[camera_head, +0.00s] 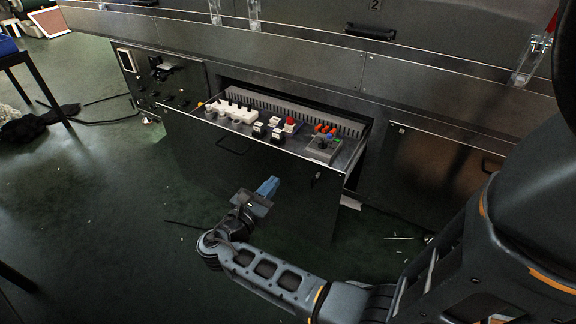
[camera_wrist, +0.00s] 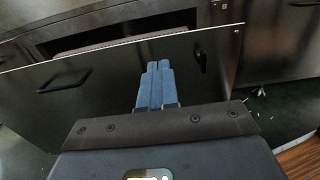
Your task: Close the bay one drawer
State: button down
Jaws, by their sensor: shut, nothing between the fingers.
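The open drawer (camera_head: 230,170) is pulled out from the long dark metal machine, with a tray of electrical parts showing inside. Its dark front panel has a black handle (camera_head: 235,146) at left and a small black latch (camera_head: 316,180) at right. In the wrist view the drawer front (camera_wrist: 110,85) fills the middle, with its handle (camera_wrist: 64,81) at left and latch (camera_wrist: 200,57) at right. My gripper (camera_head: 270,183) has blue fingers, which are shut and empty. They point at the front panel between handle and latch; I cannot tell whether they touch it. The fingertips also show in the wrist view (camera_wrist: 159,64).
A closed dark panel (camera_head: 440,172) with its own handle is right of the drawer. A control panel (camera_head: 158,80) is at left. Cables (camera_head: 100,112) and a table (camera_head: 35,85) are at far left. The green floor (camera_head: 100,220) in front is mostly clear.

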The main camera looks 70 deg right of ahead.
aim_at(296, 156)
jog(key=b+x, duration=0.2)
jog(key=x, duration=0.8)
jog(key=shift+d, duration=0.1)
jog(key=b+x, duration=0.4)
jog(key=x, duration=2.3)
jog(key=shift+w+d+r, duration=0.1)
jog(key=shift+d, duration=0.2)
jog(key=shift+a, duration=0.15)
